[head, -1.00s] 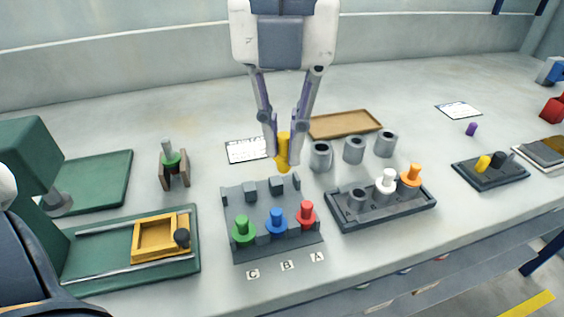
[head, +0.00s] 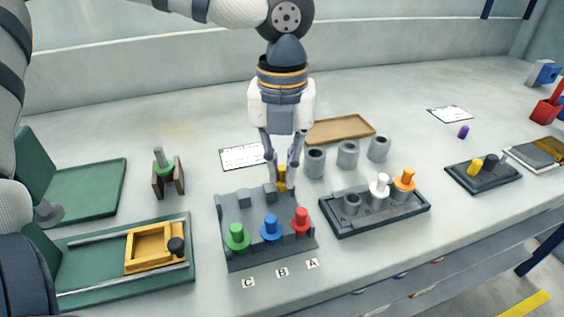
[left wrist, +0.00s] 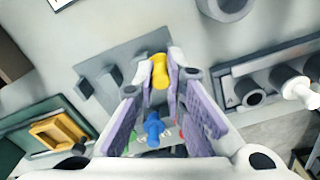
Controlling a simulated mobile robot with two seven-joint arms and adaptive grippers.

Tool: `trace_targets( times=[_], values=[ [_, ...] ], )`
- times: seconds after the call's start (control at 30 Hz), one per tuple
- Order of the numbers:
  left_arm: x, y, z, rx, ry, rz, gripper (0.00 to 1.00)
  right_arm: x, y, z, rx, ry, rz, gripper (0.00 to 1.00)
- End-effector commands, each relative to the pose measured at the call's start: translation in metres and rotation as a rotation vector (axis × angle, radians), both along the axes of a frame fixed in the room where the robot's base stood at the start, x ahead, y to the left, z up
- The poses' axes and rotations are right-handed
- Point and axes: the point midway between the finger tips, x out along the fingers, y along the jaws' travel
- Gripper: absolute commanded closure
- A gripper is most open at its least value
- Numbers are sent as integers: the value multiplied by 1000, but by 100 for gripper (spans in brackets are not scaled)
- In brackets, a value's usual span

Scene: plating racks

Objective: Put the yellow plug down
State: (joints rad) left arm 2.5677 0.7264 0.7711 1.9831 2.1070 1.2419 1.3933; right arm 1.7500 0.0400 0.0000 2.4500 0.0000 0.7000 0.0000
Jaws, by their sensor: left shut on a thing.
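My left gripper (head: 281,184) is shut on the yellow plug (head: 282,175) at the back right corner of the dark grey rack (head: 232,262). I cannot tell whether the plug touches the rack. The left wrist view shows the yellow plug (left wrist: 160,68) between the fingers, over the rack's plate (left wrist: 128,52). The rack's front row holds a green plug (head: 237,238), a blue plug (head: 270,229) and a red plug (head: 300,221), above labels C, B and A. Two grey blocks stand along its back. My right gripper is not in view.
Right of the rack is a dark tray (head: 385,221) with white and orange plugs. Several grey cylinders (head: 347,155) and a brown tray (head: 338,130) stand behind. A green station with a yellow frame (head: 150,250) is at left.

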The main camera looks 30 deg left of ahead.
Motion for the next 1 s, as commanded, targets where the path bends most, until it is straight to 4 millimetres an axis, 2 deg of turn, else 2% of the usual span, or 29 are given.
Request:
trace_targets(
  times=[0.2, 0.23, 0.3, 0.33, 0.67, 0.77, 1.0],
  values=[
    [0, 0, -7, 0, 1, -1, 100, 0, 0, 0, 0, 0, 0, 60],
    [0, 0, -7, 0, 1, -1, 87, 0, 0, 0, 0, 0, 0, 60],
    [0, 0, -7, -1, 0, -1, 71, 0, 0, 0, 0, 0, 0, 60],
    [0, 0, -7, 0, 1, -1, 69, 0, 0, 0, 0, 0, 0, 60],
    [0, 0, -2, 0, -1, 0, 69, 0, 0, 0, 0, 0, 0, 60],
    [1, 0, 18, 0, -6, 0, 69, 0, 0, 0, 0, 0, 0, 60],
    [1, 0, 86, 0, -4, 1, 69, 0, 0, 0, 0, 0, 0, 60]
  ],
)
